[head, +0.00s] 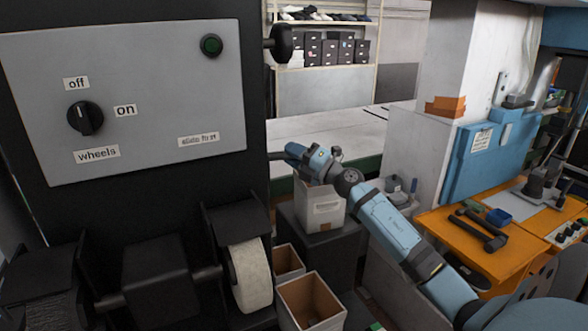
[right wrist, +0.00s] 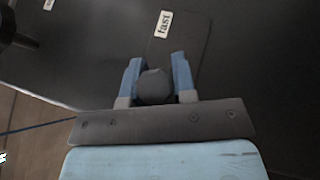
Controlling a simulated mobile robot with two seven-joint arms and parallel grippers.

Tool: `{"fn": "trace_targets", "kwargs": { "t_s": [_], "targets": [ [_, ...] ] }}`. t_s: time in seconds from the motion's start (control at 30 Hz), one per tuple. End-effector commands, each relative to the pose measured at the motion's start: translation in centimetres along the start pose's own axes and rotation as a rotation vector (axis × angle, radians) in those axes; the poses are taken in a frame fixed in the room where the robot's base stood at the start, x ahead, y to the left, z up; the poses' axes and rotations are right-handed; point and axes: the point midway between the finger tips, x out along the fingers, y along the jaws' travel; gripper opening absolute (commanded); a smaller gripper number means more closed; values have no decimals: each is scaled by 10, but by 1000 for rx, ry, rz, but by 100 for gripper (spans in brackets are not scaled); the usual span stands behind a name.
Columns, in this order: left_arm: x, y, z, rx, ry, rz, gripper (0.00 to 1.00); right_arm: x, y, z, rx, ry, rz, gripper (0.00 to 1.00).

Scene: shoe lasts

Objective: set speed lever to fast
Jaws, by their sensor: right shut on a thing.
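The speed lever's dark rounded knob (right wrist: 154,86) sits between the two blue fingers of my right gripper (right wrist: 155,82) in the right wrist view. The fingers are shut on it, one on each side. A white "fast" label (right wrist: 163,24) is on the dark panel just beyond the knob. In the head view my right gripper (head: 287,152) reaches the right side of the black machine, side-on. The lever is mostly hidden there by the gripper and the machine's edge. My left gripper is not in view.
A black knob (head: 281,43) juts from the machine's right side. A white box (head: 318,208) and open cartons (head: 312,303) stand below my right arm.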

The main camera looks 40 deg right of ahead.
Motion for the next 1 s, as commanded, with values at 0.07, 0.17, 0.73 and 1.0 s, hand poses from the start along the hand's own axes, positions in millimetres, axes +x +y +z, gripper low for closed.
{"fn": "trace_targets", "kwargs": {
  "t_s": [0.07,0.17,0.73,1.0],
  "targets": [
    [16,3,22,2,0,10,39,4,-12,6,11,50,18,0],
    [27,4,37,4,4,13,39,13,-17,13,33,123,40,0],
    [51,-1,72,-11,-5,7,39,66,-30,37,137,465,139,0],
    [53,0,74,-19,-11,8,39,74,-32,39,152,520,155,0]
  ]
}}
